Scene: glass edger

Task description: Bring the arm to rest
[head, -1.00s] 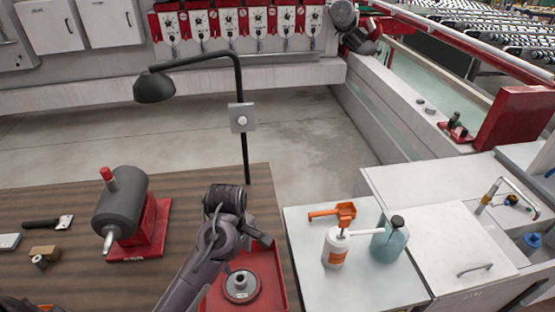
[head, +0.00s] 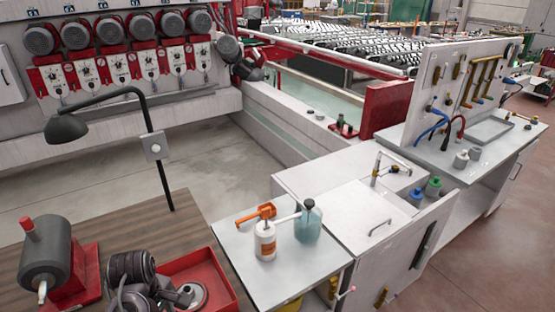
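One of my arms (head: 130,280) shows at the bottom left of the head view, over the wooden bench beside the red tray (head: 215,268). Only dark, rounded arm parts are visible there. Neither gripper's fingertips can be seen, so I cannot tell what they hold. A grey disc-shaped part (head: 188,294) lies in the red tray, partly hidden by my arm.
A grey motor on a red base (head: 48,262) and a black lamp (head: 68,128) stand on the bench (head: 150,226). Floor shows beyond the bench.

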